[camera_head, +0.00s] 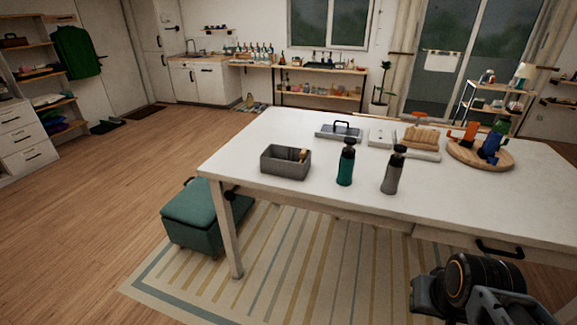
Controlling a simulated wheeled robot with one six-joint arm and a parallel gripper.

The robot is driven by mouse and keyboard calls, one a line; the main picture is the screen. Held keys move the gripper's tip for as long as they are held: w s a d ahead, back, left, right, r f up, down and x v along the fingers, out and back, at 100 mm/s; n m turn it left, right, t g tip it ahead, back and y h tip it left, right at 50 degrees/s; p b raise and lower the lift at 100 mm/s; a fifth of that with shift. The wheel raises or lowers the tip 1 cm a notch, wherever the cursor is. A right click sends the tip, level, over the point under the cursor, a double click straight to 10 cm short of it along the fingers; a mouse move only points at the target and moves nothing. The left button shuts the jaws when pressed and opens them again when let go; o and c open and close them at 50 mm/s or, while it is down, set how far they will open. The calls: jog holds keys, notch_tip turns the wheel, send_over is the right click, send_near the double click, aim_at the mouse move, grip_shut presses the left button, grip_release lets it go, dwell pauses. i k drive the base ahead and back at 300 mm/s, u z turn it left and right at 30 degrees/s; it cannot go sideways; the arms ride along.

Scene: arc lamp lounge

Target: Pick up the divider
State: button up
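I cannot tell for sure which thing is the divider. A ribbed tan wooden piece (419,137) lies on a pale flat board at the back of the white table (240,146). A grey open box (285,163) stands near the table's left end, with a small tan item (303,155) in it, partly hidden by its wall. My gripper (424,294) is at the lower right, low in front of the table and well apart from these things. Its fingertips do not show clearly.
A teal bottle (346,164) and a grey bottle (393,171) stand upright mid-table. Behind them is a grey tray with a black handle (340,131). A round wooden tray (470,160) holds coloured mugs. A green stool (197,214) stands left of the table. Floor at left is clear.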

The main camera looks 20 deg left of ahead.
aim_at(304, 153)
jog(key=k, duration=0.4)
jog(key=u, duration=0.6)
jog(key=i, duration=0.65)
jog(key=u, duration=0.45)
jog(key=i, duration=1.15)
jog(key=z, duration=0.1)
